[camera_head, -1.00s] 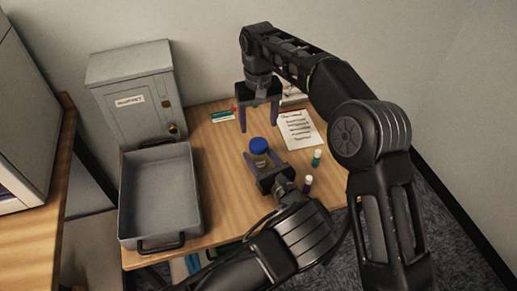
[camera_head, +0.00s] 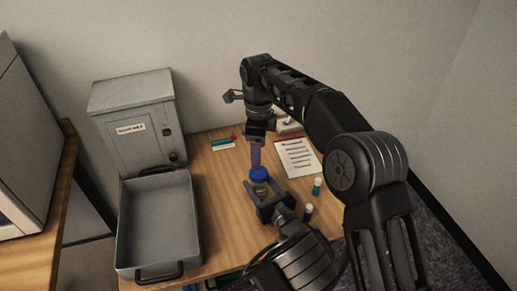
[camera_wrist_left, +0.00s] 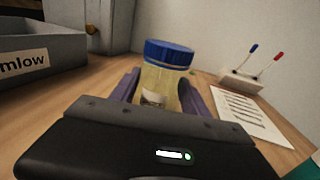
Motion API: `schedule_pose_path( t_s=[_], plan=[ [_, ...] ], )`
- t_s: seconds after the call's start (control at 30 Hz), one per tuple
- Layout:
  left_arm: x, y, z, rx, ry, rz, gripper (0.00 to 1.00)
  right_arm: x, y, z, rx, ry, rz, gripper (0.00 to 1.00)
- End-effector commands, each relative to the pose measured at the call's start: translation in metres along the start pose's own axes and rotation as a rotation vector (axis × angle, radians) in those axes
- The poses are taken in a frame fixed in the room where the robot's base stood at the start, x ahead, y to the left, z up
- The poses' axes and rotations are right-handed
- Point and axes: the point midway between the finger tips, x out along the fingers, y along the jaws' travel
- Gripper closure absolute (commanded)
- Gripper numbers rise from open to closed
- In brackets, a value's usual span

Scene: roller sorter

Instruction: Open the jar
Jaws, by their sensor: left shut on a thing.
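The jar (camera_head: 260,187) stands on the desk, with a blue lid (camera_head: 258,174) on top. In the left wrist view the jar (camera_wrist_left: 158,82) looks upright and yellowish, with a pale label. My left gripper (camera_head: 262,184) is shut on the jar's body, one purple finger on each side. My right gripper (camera_head: 257,166) points down above the lid. It is seen edge-on, with its fingers lined up, so its opening does not show. No right finger shows around the lid in the left wrist view.
A grey tray (camera_head: 124,240) and a grey lockable box (camera_head: 130,105) stand at the left. A written sheet (camera_head: 296,157), a green-capped vial (camera_head: 317,186) and a dark white-capped vial (camera_head: 308,212) lie right of the jar. A small holder (camera_wrist_left: 240,82) with red and blue sticks is behind.

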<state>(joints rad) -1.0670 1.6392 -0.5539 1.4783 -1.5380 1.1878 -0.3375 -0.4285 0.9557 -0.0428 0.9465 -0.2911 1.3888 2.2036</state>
Motion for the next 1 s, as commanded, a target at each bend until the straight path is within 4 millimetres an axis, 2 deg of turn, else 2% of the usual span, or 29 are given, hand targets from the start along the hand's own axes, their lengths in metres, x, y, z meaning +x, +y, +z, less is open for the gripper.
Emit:
schedule_pose_path(
  t_s=[0.1, 0.3, 0.73, 0.87, 1.0],
  plan=[
    [0.000, 0.000, 0.000, 0.000, 0.000, 0.000, 1.00, 0.000, 0.000, 0.000, 0.177, 0.001, -0.001, 0.32],
    [0.000, 0.000, 0.000, 0.000, 0.000, 0.000, 1.00, 0.000, 0.000, 0.000, 0.310, 0.000, -0.001, 0.32],
    [0.000, 0.000, 0.000, 0.000, 0.000, 0.000, 1.00, 0.004, 0.000, 0.000, 0.316, 0.000, 0.000, 0.32],
    [0.000, 0.000, 0.000, 0.000, 0.000, 0.000, 1.00, 0.014, 0.000, 0.000, 0.315, 0.002, 0.002, 0.32],
    [0.000, 0.000, 0.000, 0.000, 0.000, 0.000, 1.00, 0.034, 0.001, 0.000, 0.314, 0.001, 0.003, 0.32]
  ],
)
